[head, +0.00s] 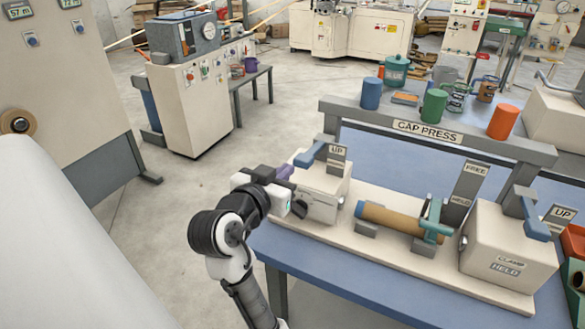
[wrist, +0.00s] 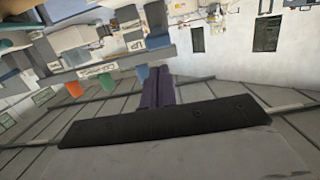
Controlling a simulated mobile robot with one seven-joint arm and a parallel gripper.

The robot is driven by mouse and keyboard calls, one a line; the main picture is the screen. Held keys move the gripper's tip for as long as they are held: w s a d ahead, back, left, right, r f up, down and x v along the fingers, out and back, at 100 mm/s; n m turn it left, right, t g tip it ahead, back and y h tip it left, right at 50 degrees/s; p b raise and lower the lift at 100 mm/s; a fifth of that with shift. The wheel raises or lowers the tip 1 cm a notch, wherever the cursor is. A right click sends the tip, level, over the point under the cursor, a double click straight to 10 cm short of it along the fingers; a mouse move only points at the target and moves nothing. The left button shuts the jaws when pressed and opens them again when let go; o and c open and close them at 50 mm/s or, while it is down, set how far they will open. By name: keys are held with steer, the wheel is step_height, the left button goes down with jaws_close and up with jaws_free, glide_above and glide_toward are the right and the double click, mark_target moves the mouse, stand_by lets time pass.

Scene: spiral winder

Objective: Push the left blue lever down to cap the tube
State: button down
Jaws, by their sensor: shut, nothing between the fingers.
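The left blue lever (head: 311,153) is on the cream left press box (head: 322,182), beside a plate marked UP. It looks raised. My gripper (head: 287,172) is at the left of that box, just left of and slightly below the lever in the head view. Its purple fingers are closed together and empty, and also show in the wrist view (wrist: 158,90). I cannot tell whether they touch the lever or the box. A brown tube (head: 388,219) lies between the two boxes, under a teal clamp (head: 432,222). The right blue lever (head: 536,220) stands on the clamp box, marked HELD.
A grey CAP PRESS beam (head: 470,141) crosses behind the fixture. Blue, green and orange cups (head: 503,121) stand behind it. Grey plates marked FREE (head: 470,180) and HELD rise behind the tube. Clear floor (head: 150,235) lies left of the blue table.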

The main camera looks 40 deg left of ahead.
steer(key=shift+v, duration=1.75)
steer(key=shift+r, duration=0.1)
